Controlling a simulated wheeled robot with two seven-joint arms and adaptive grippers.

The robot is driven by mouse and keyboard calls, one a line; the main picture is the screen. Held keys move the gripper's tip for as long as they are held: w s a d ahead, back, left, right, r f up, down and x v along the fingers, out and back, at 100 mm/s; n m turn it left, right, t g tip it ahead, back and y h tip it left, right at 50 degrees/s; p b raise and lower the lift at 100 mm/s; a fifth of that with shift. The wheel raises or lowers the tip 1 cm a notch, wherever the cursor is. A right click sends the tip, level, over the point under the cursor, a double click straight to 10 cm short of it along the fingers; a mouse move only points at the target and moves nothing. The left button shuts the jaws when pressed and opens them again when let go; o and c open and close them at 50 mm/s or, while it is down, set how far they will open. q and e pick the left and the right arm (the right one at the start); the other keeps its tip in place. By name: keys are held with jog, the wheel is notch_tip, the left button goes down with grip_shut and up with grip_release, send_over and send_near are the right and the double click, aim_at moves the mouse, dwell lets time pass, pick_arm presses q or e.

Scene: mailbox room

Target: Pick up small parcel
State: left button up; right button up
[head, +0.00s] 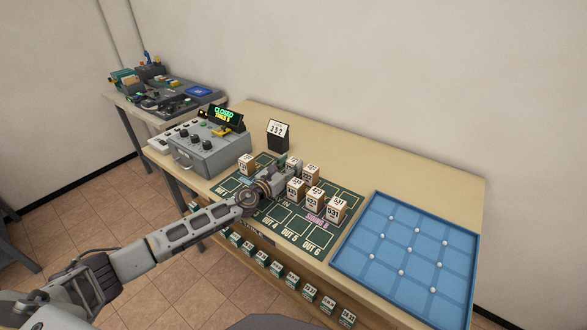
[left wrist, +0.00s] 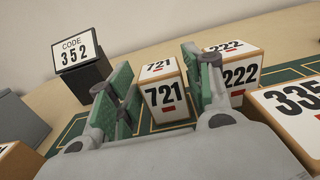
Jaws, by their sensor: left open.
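Several small parcels, white-and-brown blocks with printed numbers, stand on the green mat (head: 262,210). My left gripper (head: 281,176) is open and low over the mat among them. In the left wrist view, parcel 721 (left wrist: 164,95) stands upright between the two green-padded fingers, a little beyond them; contact does not show. Parcel 222 (left wrist: 239,75) is behind the right finger and partly hidden by it. Parcel 335 (left wrist: 292,108) is at the right edge. In the head view one parcel (head: 246,163) stands alone left of the gripper. My right gripper is out of view.
A black stand with a card reading CODE 352 (left wrist: 80,58) is behind the mat. A grey control box with a CLOSED display (head: 208,150) stands left. A blue tray (head: 342,250) with white balls lies right. More small blocks line a lower front shelf.

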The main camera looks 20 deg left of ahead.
aim_at(290, 164)
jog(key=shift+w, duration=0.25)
pick_arm(q)
jog(key=c, duration=0.8)
jog(key=shift+r, duration=0.2)
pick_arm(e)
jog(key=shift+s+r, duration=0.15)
pick_arm(q)
jog(key=shift+r+p, duration=0.35)
jog(key=shift+r, duration=0.1)
jog(key=shift+r+p, duration=0.45)
jog(key=shift+r, duration=0.25)
notch_tip(290, 164, up, 6)
jog(key=p, duration=0.2)
jog(key=shift+p, duration=0.4)
jog(key=shift+r, duration=0.7)
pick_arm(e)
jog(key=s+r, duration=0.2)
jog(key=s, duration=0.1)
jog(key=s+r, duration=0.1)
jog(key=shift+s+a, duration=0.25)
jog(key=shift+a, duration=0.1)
